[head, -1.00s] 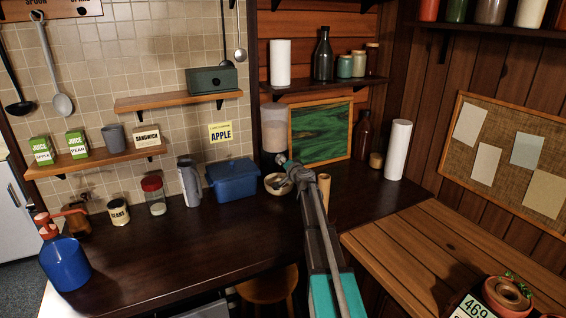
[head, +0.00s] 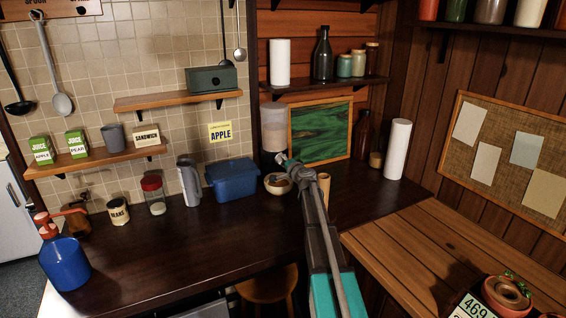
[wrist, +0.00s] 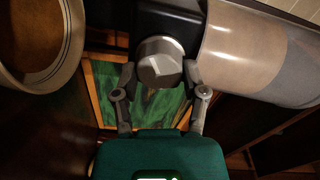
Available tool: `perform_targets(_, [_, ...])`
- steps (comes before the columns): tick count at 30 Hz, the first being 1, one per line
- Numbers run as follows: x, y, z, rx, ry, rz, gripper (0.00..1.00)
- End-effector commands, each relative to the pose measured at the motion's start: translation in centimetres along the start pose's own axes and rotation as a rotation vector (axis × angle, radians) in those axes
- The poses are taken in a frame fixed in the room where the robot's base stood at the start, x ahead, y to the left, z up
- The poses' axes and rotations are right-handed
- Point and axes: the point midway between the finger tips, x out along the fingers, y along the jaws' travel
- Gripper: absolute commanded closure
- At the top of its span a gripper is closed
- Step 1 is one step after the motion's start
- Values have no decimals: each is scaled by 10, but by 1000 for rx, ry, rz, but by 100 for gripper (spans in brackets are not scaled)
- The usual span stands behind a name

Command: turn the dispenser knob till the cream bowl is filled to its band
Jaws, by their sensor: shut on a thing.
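The dispenser (head: 273,128) stands on the counter against the wall; in the wrist view its clear hopper (wrist: 255,58) holds pale tan stuff. Its grey faceted knob (wrist: 160,62) is between the two fingers of my gripper (wrist: 160,80), which is shut on it. The cream bowl (head: 277,189) sits below the dispenser, partly behind my arm. In the wrist view the bowl (wrist: 78,72) is cut off at upper left. Brown contents (wrist: 32,35) cover its bottom. A thin dark band runs inside near the rim, with a strip of pale wall between it and the contents.
A green-patterned framed board (head: 320,132) leans behind my gripper. A wooden cylinder (head: 324,188) stands just right of my arm, and a paper roll (head: 397,150) farther right. A blue bin (head: 232,180) is left of the bowl. The counter's front middle is clear.

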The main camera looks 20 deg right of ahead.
Motion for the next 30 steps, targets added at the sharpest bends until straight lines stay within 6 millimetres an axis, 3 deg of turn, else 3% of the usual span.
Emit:
perform_targets(2, [2,0,-1,2,2,-1,92])
perform_targets(3, [2,0,-1,1,2,-1,42])
perform_targets(9, [1,0,-1,0,1,0,9])
perform_targets(30, [0,0,0,-62,4,1,9])
